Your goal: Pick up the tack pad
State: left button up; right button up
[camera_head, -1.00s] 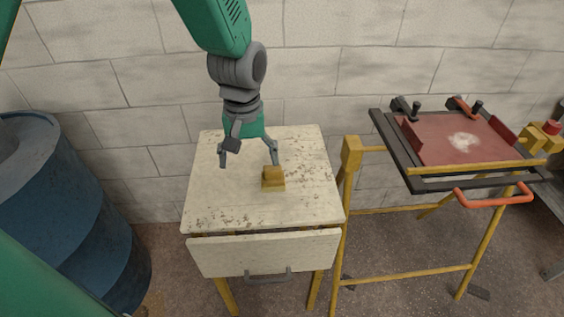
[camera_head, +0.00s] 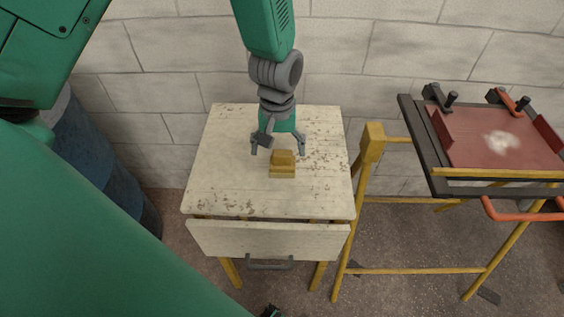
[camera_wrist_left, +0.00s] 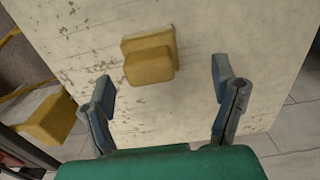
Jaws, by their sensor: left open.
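The tack pad, a small yellow block with a raised grip part (camera_head: 282,164), sits on the worn cream table top (camera_head: 225,185). My left gripper (camera_head: 278,150) is open and empty, above the table and just behind the pad in the head view. The pad lies roughly in line with the gap between its fingers. In the left wrist view the pad (camera_wrist_left: 150,58) shows whole, ahead of the two spread fingers (camera_wrist_left: 163,80) and touching neither.
A drawer front (camera_head: 268,240) with a dark handle is below the table top. To the right stands a yellow frame (camera_head: 372,145) carrying a red panel (camera_head: 490,140) with clamps. A blue drum (camera_head: 95,165) is at the left. A block wall is behind.

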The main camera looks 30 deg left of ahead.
aim_at(283, 162)
pick_arm(q)
jog(key=f, duration=0.1)
jog(key=d+f, duration=0.1)
jog(key=f, duration=0.2)
jog(key=shift+d+f, duration=0.35)
jog(key=shift+f, duration=0.05)
jog(key=shift+a, duration=0.2)
jog(key=shift+c, duration=1.2)
jog(key=shift+a, duration=0.15)
jog(key=c, duration=1)
jog(key=shift+c, duration=0.2)
jog(key=shift+r, duration=0.25)
notch_tip(283, 162, up, 10)
jog(key=shift+f, duration=0.25)
